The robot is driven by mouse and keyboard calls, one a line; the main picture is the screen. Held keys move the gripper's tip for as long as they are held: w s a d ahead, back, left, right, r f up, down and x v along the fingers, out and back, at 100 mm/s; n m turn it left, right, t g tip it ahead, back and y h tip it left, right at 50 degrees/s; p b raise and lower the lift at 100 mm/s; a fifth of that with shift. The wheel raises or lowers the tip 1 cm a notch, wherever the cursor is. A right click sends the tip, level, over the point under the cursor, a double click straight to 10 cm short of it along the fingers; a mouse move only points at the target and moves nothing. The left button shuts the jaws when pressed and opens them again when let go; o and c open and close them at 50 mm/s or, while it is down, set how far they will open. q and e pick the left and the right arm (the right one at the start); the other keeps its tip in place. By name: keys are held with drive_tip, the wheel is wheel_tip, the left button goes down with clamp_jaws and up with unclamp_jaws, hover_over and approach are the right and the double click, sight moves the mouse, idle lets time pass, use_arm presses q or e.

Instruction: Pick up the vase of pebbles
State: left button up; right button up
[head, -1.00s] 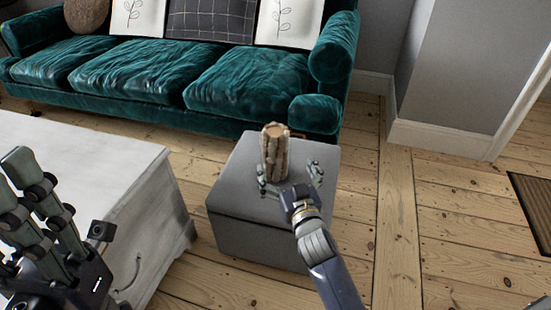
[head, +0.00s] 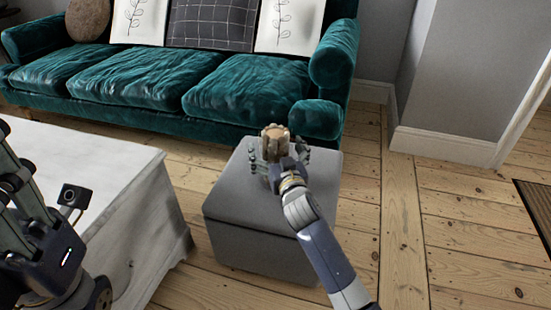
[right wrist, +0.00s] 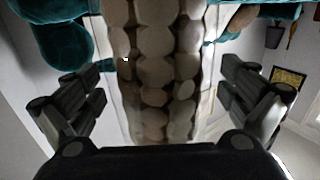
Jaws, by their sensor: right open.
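The vase of pebbles (head: 275,135) is a brown, upright column standing on the grey ottoman (head: 235,197). In the head view its lower part is hidden behind my right gripper (head: 279,160). In the right wrist view the vase (right wrist: 155,70) fills the middle, with rounded pebbles stacked in rows. My right gripper is open, with one finger on each side of the vase; gaps show between the fingers and the pebbles.
A white table (head: 110,190) stands left of the ottoman. A teal velvet sofa (head: 150,90) with cushions stands behind it. Bare floorboards (head: 400,220) lie clear to the right, and a dark mat (head: 537,205) lies at the right edge.

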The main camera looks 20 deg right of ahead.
drive_tip(key=c, duration=2.2)
drive_tip(key=shift+r, duration=0.35)
